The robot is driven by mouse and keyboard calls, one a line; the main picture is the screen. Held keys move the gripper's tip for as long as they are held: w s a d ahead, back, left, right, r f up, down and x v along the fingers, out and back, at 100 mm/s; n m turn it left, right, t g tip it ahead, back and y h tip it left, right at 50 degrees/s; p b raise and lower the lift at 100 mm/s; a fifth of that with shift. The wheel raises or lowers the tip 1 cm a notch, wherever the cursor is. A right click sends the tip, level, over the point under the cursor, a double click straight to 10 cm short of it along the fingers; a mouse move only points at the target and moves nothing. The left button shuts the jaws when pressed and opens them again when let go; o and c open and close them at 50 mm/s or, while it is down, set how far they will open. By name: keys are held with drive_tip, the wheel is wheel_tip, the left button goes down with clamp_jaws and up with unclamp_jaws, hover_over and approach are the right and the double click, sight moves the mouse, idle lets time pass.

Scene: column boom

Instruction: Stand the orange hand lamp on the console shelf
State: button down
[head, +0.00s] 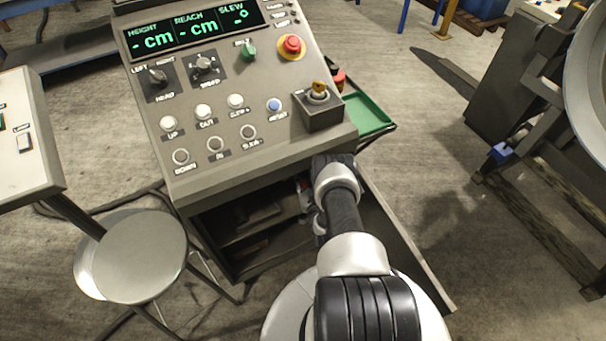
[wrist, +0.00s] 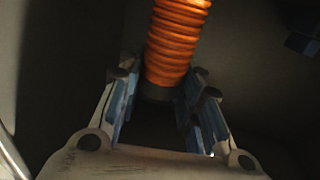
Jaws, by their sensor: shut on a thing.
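The orange hand lamp (wrist: 174,48) shows in the wrist view as a ribbed orange cylinder with a dark end towards me. My gripper (wrist: 163,88) is shut on it near that dark end, one blue-padded finger on each side. The lamp's far end is cut off by the top of the wrist view. In the head view my arm reaches down beside the console's front right corner, and the lamp cannot be made out there. The console shelf (head: 247,222) is a dark open space below the sloped control panel. Whether the lamp touches the shelf cannot be told.
The console panel (head: 220,125) with knobs and a joystick box overhangs the shelf. A green tray (head: 368,114) is at its right side. A round stool (head: 143,257) stands at the left, next to a pale desk (head: 22,150).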

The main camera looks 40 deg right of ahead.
drive_tip(key=c, duration=1.1)
unclamp_jaws()
drive_tip(key=shift+f, duration=0.1)
drive_tip(key=shift+r, duration=0.2)
drive_tip(key=p+v, duration=0.3)
drive_tip(key=v, duration=0.9)
drive_tip(key=shift+p, duration=0.35)
drive_tip(key=shift+s+f, duration=0.1)
